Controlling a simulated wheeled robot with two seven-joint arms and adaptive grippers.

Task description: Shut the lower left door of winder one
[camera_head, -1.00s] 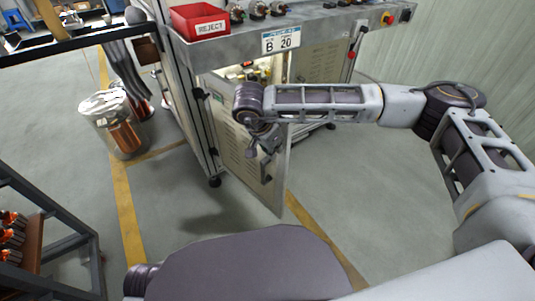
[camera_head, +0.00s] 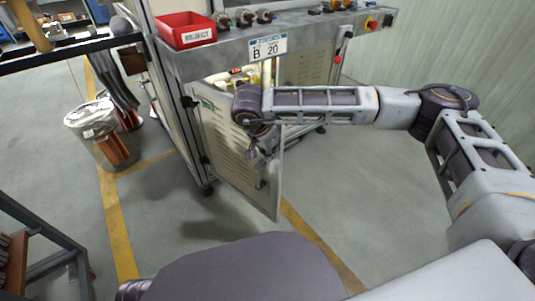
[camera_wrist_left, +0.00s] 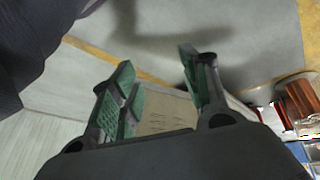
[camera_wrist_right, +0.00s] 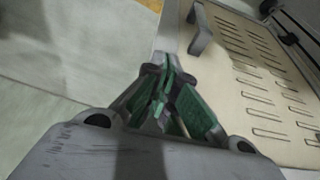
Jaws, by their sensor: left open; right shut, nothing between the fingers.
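The lower left door (camera_head: 225,140) of the winder is a beige vented panel, hinged at its left side and standing open towards me. Its handle (camera_head: 262,182) is near the free edge. My right gripper (camera_head: 268,148) is at the door's upper part near the free edge. In the right wrist view its fingers (camera_wrist_right: 160,98) are shut and empty, close to the door's edge strip, with the dark handle (camera_wrist_right: 199,30) beyond; contact cannot be told. My left gripper (camera_wrist_left: 155,72) is open and empty in its wrist view, with a vented beige panel (camera_wrist_left: 165,115) behind its fingers.
Pale and red items (camera_head: 236,76) show inside the open compartment. A red REJECT bin (camera_head: 186,30) stands on the winder's top (camera_head: 225,52). A metal drum with copper (camera_head: 102,135) stands at left; a dark rack (camera_head: 50,262) is at lower left. Floor before the door is clear.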

